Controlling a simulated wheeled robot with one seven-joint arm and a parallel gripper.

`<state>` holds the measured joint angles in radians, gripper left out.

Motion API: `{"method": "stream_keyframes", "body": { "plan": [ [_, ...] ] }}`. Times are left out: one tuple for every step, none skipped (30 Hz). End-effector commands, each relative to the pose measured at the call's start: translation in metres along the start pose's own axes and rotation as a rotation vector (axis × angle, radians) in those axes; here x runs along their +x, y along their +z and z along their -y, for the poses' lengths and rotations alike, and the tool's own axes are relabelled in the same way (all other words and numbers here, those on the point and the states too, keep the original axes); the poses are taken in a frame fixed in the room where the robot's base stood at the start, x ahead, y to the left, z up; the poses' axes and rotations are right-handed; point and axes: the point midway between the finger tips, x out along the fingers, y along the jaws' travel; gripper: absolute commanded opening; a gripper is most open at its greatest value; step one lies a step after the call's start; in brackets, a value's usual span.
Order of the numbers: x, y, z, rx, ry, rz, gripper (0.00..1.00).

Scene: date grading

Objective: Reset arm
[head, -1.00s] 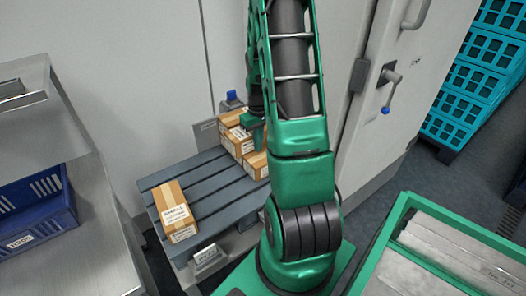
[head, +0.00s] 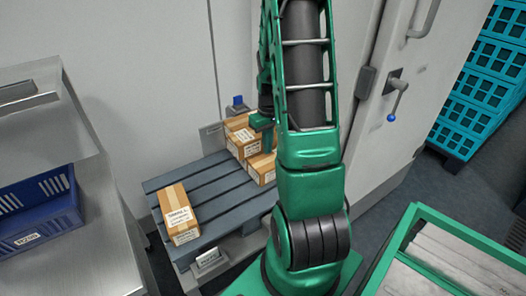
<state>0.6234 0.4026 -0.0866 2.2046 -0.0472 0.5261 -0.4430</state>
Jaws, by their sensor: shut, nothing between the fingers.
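My green arm stands upright in the middle of the head view, bent over at the top. My gripper (head: 266,132) hangs behind the arm's left side, above the stacked boxes on the pallet, and is partly hidden by the arm. It is shut and empty. The cardboard boxes (head: 240,135) sit at the back right of the grey slatted pallet (head: 215,175), partly covered by my arm and gripper. One more cardboard box (head: 178,213) with a white label lies alone at the pallet's front left.
A steel counter (head: 110,225) with a blue crate (head: 38,210) stands at the left. A pale door with a blue-tipped handle (head: 397,95) is behind right. Teal crates (head: 480,90) are stacked at the far right. A green-rimmed bin (head: 470,232) is at the front right.

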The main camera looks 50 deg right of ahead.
Motion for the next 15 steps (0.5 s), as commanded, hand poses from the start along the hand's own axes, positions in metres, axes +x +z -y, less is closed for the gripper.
{"method": "stream_keyframes", "body": {
  "plan": [
    [-0.013,-0.002,0.001,-0.003,0.002,-0.005,0.00],
    [-0.018,-0.002,0.002,-0.003,0.002,-0.005,0.00],
    [-0.026,-0.001,0.002,-0.004,0.001,-0.004,0.00],
    [-0.032,-0.001,0.002,-0.004,0.001,-0.004,0.00],
    [-0.037,-0.001,0.002,-0.004,0.001,-0.003,0.00],
    [-0.043,-0.001,0.002,-0.004,0.001,-0.004,0.00],
    [-0.047,-0.001,0.002,-0.004,0.001,-0.003,0.00],
    [-0.051,-0.001,0.002,-0.004,0.000,-0.002,0.00],
    [-0.056,-0.001,0.002,-0.004,0.001,-0.003,0.00],
    [-0.059,-0.001,0.002,-0.004,0.001,-0.003,0.00],
    [-0.061,-0.001,0.002,-0.004,0.000,-0.002,0.00],
    [-0.064,-0.001,0.002,-0.004,0.000,-0.001,0.00],
    [-0.065,-0.001,0.002,-0.004,0.000,-0.001,0.00],
    [-0.066,-0.001,0.002,-0.004,0.000,-0.001,0.00],
    [-0.067,-0.001,0.003,-0.004,-0.001,0.000,0.00]
  ]
}}
